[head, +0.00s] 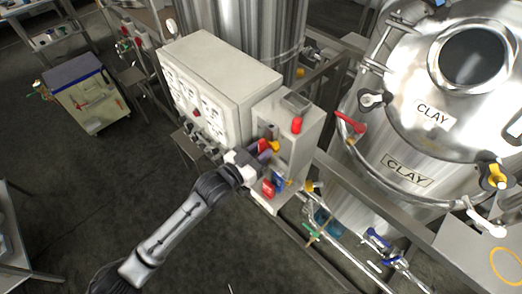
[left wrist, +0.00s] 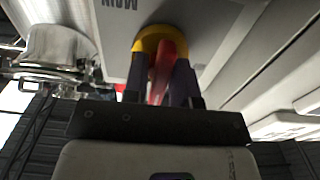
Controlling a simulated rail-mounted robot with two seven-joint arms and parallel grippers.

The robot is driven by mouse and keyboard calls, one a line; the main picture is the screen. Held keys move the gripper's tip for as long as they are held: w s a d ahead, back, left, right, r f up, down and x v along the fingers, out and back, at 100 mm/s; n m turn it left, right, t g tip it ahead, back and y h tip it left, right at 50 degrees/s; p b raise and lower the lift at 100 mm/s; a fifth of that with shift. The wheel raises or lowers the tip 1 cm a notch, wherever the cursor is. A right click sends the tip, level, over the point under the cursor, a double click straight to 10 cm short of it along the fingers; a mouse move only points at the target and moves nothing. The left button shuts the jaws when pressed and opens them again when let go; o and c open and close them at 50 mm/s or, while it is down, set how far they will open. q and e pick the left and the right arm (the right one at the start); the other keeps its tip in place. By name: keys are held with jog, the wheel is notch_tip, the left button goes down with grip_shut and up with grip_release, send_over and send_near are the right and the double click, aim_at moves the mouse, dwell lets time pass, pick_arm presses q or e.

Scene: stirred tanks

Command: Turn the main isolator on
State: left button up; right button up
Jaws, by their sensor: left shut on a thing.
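The main isolator is a red handle (left wrist: 166,62) on a round yellow plate (left wrist: 152,38), set on the face of a grey box (head: 287,130). Part of an upside-down label reading MAIN (left wrist: 118,4) shows beside it in the left wrist view. In the head view, the red handle (head: 264,145) and yellow plate (head: 274,147) show just past my left gripper (head: 257,154). In the left wrist view, the dark fingers of my left gripper (left wrist: 165,80) are shut on the red handle, one on each side. I cannot tell the handle's on or off position. My right gripper is not in view.
A larger beige cabinet (head: 222,82) with panels adjoins the box on the left. A steel tank labelled CLAY (head: 408,172) with pipes and valves stands right. Open floor (head: 110,190) lies left.

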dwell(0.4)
pick_arm(q)
jog(key=o, duration=0.7)
jog(key=shift+s+a, duration=0.25)
jog(key=v, duration=1.3)
jog(key=shift+b, duration=0.4)
jog(key=shift+s, duration=0.1)
